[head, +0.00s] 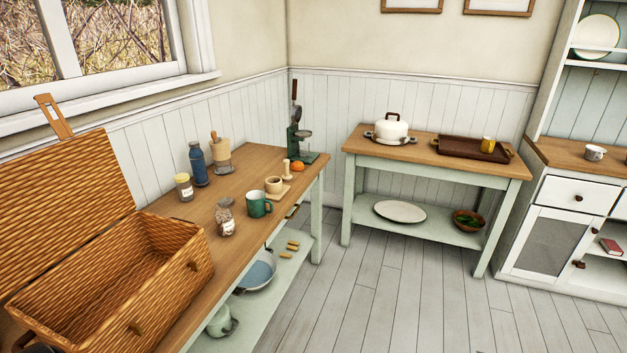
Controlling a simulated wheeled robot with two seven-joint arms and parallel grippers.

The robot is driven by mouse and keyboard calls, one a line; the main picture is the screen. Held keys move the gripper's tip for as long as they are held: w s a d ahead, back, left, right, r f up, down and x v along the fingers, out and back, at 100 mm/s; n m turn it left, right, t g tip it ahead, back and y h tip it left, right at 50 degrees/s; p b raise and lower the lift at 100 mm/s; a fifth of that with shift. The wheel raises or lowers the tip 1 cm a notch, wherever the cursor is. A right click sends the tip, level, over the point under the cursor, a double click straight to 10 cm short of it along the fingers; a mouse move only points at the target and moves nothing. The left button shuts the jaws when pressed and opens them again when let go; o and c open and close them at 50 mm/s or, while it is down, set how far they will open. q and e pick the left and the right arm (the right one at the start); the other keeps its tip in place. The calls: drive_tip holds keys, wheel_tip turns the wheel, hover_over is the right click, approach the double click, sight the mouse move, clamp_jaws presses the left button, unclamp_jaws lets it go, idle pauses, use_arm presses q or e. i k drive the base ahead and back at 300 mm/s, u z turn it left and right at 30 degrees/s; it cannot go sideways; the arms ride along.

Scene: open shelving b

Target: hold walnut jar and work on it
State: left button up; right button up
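A small clear jar with brown contents and a pale label (226,218), which looks like the walnut jar, stands upright on the wooden top of the left table (185,227). It is near the table's front edge, between the wicker basket and the green mug. The label is too small to read. Neither of my grippers shows in the head view, and nothing is touching the jar.
An open wicker basket (190,265) fills the table's near end. A green mug (259,204), a yellow-lidded jar (184,187) and a blue bottle (198,164) stand near the jar. A second table (430,150) stands at the back. The floor (390,290) is clear.

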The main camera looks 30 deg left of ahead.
sight(223, 216)
drive_tip(key=z, duration=0.2)
drive_tip(key=i, duration=2.1)
drive_tip(key=u, duration=0.65)
drive_tip(key=i, duration=1)
drive_tip(key=u, duration=1.7)
drive_tip(key=i, duration=0.7)
drive_tip(key=u, duration=0.5)
